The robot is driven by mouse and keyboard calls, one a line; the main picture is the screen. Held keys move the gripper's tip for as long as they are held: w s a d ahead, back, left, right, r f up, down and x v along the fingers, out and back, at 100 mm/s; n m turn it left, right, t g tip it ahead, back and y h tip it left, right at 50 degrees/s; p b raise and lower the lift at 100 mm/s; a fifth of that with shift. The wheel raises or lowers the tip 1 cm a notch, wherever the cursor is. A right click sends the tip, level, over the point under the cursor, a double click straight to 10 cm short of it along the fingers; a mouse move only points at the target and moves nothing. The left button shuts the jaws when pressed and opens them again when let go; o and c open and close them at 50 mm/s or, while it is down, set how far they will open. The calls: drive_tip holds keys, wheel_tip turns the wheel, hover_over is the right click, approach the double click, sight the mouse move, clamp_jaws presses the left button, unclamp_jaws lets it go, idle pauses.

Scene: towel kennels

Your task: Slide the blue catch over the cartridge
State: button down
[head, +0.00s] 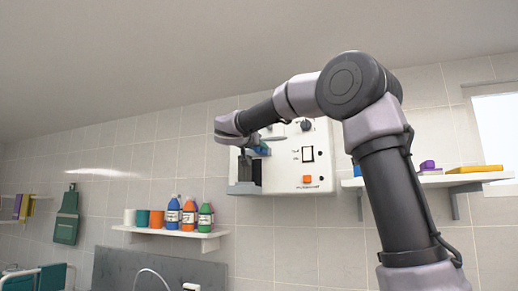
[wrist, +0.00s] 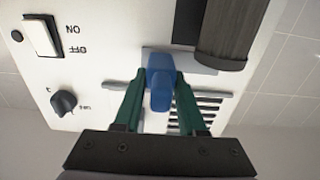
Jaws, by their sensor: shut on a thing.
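The blue catch (wrist: 160,82) is on the front of a white wall-mounted machine (head: 290,165). It sits on a light metal plate, between the two green fingers of my gripper (wrist: 161,76), which are shut on it. In the head view the catch (head: 262,150) shows as a small blue patch beside my wrist, partly hidden. A dark ribbed cylinder, seemingly the cartridge (wrist: 222,42), stands just beyond the catch in the wrist view, to its right. The catch does not appear to cover its end. A black opening (wrist: 187,22) is beside the cylinder.
The machine has a rocker switch (wrist: 41,36), a dark knob (wrist: 63,103) and an orange button (head: 307,179). A shelf (head: 190,233) with bottles is at lower left. Another shelf (head: 440,180) is at right, behind my arm. A green holder (head: 67,217) hangs far left.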

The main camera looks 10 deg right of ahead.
idle(0.3)
drive_tip(key=w+a, duration=0.2)
drive_tip(key=a, duration=0.1)
drive_tip(key=w+a, duration=0.1)
drive_tip(key=a, duration=0.1)
drive_tip(key=shift+w+a, duration=0.2)
drive_tip(key=shift+w, duration=0.05)
drive_tip(key=c, duration=0.8)
unclamp_jaws()
drive_tip(key=shift+a, duration=0.15)
drive_tip(key=shift+o, duration=0.2)
drive_tip(key=v, duration=1)
drive_tip(key=shift+s+a, duration=0.2)
drive_tip(key=shift+s, duration=0.1)
